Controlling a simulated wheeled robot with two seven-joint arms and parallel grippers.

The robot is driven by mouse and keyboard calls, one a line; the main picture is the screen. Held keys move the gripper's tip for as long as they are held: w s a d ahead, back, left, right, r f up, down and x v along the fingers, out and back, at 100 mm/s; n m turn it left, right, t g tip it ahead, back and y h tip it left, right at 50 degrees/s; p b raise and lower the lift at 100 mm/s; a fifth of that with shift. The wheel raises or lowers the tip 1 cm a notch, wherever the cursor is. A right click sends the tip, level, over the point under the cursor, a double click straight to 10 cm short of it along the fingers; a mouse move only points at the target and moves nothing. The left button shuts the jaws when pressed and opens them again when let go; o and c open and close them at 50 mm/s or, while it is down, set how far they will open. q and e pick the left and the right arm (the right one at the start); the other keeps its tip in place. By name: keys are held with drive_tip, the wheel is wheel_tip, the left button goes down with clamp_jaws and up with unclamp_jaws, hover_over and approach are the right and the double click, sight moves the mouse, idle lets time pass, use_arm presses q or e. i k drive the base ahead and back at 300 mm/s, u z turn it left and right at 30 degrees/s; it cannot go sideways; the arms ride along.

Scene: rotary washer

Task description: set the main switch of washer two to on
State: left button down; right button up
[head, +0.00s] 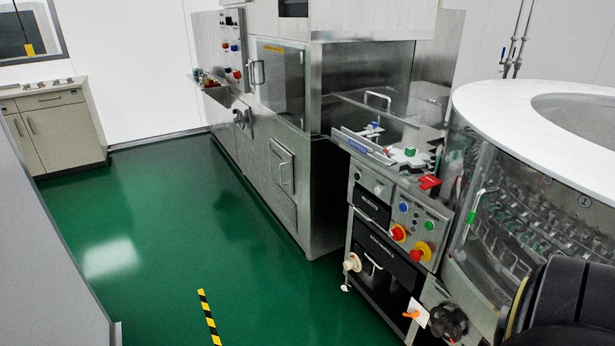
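Another panel (232,45) with red and dark knobs is on the far end of the long steel machine (300,120). The labels are too small to read, so I cannot tell which machine is washer two or the switch positions. Neither of my grippers shows.
A round machine with a white top ring (500,100) stands at the right. A hand wheel (448,320) and an orange-handled valve (411,314) stick out low beside the panel. The green floor (180,230) is clear, with a yellow-black strip (209,318). A beige cabinet (60,130) stands back left.

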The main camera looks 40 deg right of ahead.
sight(397, 233)
drive_tip(key=z, duration=0.1)
drive_tip(key=i, duration=2)
drive_tip(key=z, duration=1.4)
drive_tip(key=i, duration=1.05)
drive_tip(key=z, duration=1.3)
drive_tip(key=i, duration=0.25)
drive_tip(key=z, duration=0.2)
